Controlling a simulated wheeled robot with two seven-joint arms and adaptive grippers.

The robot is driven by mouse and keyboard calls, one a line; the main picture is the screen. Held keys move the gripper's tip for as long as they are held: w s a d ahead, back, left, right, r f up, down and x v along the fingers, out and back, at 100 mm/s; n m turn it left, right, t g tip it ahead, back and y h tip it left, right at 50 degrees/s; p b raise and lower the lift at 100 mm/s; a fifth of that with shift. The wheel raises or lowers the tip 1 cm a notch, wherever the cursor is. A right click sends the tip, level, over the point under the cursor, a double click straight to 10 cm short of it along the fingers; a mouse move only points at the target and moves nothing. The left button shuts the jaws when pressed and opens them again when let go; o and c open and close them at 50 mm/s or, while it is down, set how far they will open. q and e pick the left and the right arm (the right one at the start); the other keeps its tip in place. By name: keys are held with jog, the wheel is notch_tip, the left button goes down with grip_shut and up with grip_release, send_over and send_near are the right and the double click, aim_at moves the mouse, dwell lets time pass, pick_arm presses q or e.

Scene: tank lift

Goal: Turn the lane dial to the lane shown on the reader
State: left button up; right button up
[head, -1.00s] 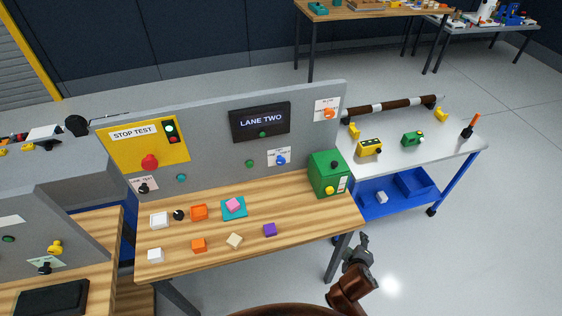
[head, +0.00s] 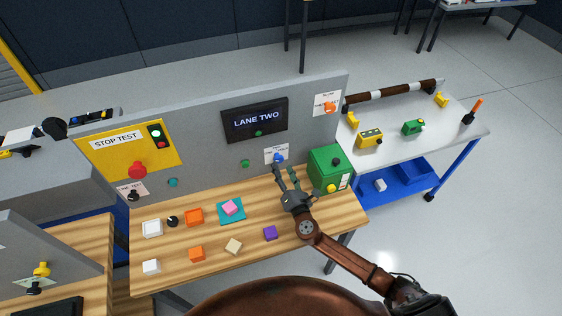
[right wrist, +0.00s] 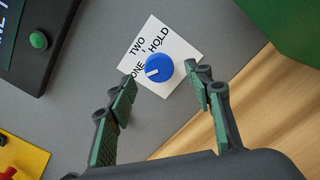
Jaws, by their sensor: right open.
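The reader (head: 254,120) is a dark screen on the grey panel and reads LANE TWO. The lane dial (head: 278,157) is a blue knob on a white card below and right of it. In the right wrist view the dial (right wrist: 160,68) has a white pointer mark on the side toward ONE; the card (right wrist: 182,43) also shows TWO and HOLD. My right gripper (head: 284,172) is open in front of the dial, fingers toward it. In the wrist view its fingertips lie to either side of the dial, seemingly short of it. My left gripper is out of view.
A green box (head: 325,168) stands close right of the gripper. A green button (head: 245,163) sits left of the dial. Several small blocks lie on the wooden bench (head: 190,278). A yellow STOP TEST plate (head: 105,157) is at the left; an orange knob (head: 329,107) is upper right.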

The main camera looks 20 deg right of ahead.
aim_at(279, 161)
jog(key=w, duration=0.2)
jog(key=shift+w+a, duration=0.2)
jog(key=shift+w, duration=0.75)
jog(key=c, duration=1.1)
jog(key=shift+d, duration=0.3)
jog(key=shift+c, duration=0.3)
jog(key=shift+a, duration=0.15)
jog(key=shift+f+m+b, duration=0.25)
jog(key=shift+m+b, duration=1.15)
jog(key=m+b, duration=0.1)
jog(key=m, duration=0.1)
jog(key=shift+a+m+b, duration=0.1)
jog(key=shift+m+b, duration=0.2)
jog(key=shift+b, duration=0.1)
jog(key=m+b, duration=0.1)
jog(key=m, duration=0.2)
jog(key=shift+r, duration=0.15)
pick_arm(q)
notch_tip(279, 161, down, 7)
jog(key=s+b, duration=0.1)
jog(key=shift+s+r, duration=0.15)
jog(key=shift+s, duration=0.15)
pick_arm(e)
jog(key=shift+r+m, duration=0.1)
jog(key=shift+m, duration=1.6)
